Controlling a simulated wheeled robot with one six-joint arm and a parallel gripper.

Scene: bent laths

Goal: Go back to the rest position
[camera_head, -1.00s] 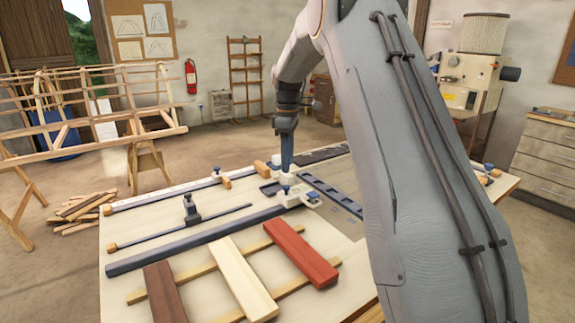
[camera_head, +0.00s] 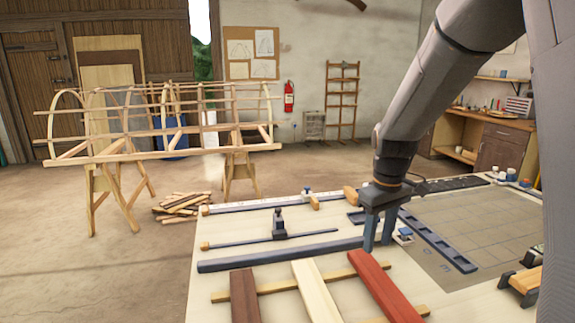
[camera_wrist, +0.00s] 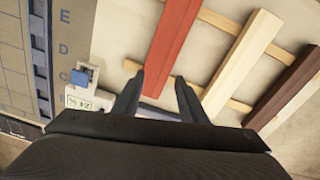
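My gripper (camera_head: 378,243) points down over the workbench (camera_head: 330,218), beside the far end of the red lath (camera_head: 385,285). In the wrist view its two fingers (camera_wrist: 158,92) stand apart with nothing held between them. The red lath (camera_wrist: 172,45) reaches away from just beyond the fingertips. The cream lath (camera_head: 315,290) and the dark brown lath (camera_head: 244,296) lie to the left of the red one, across two thin wooden strips (camera_head: 275,287). I cannot tell the exact height of the fingers above the bench.
A dark bar (camera_head: 280,254) lies along the bench behind the laths. A small white and blue block (camera_head: 404,236) is close to the right of my fingers. A gridded dark mat (camera_head: 470,235) covers the right side. A wooden frame on trestles (camera_head: 165,125) stands behind left.

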